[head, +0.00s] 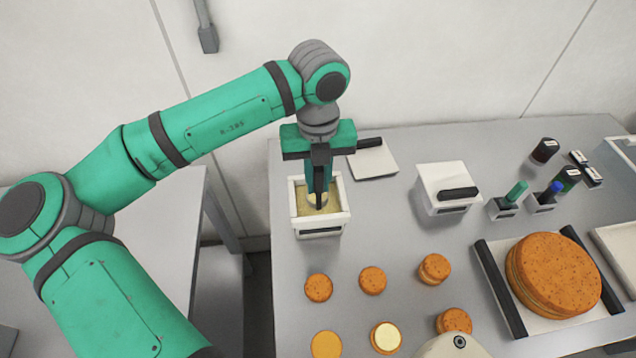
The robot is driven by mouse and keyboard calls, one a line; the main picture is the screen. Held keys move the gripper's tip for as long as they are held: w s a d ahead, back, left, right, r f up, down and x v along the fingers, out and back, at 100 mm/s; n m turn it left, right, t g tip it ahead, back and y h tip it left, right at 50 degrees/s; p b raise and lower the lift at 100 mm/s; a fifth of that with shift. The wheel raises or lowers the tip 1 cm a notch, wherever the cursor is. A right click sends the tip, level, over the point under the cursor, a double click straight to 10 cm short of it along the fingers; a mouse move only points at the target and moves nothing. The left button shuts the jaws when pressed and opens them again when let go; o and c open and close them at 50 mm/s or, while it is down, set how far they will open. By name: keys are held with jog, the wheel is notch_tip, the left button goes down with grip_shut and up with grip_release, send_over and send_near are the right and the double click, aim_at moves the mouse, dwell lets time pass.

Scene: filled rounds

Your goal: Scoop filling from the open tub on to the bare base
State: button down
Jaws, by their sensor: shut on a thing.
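The open tub (320,231) is a pale square box with yellowish filling (335,204) inside, near the left of the table. My gripper (318,190) points straight down over it, shut on a scoop (317,201). The scoop's pale lower end is down inside the tub at the filling. The fingers hide much of the scoop, so I cannot tell how full it is. The bare base (326,344) is a flat orange-tan round at the front left of the table, cut off by the lower edge of the view.
A round with pale filling (386,337) lies right of the bare base. Several brown rounds (372,280) stand behind. A lid (372,160) lies behind the tub. A closed tub (440,188), bottles (545,150) and a tray with a large cake (552,274) are to the right.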

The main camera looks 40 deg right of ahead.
jog(key=shift+r, duration=3.05)
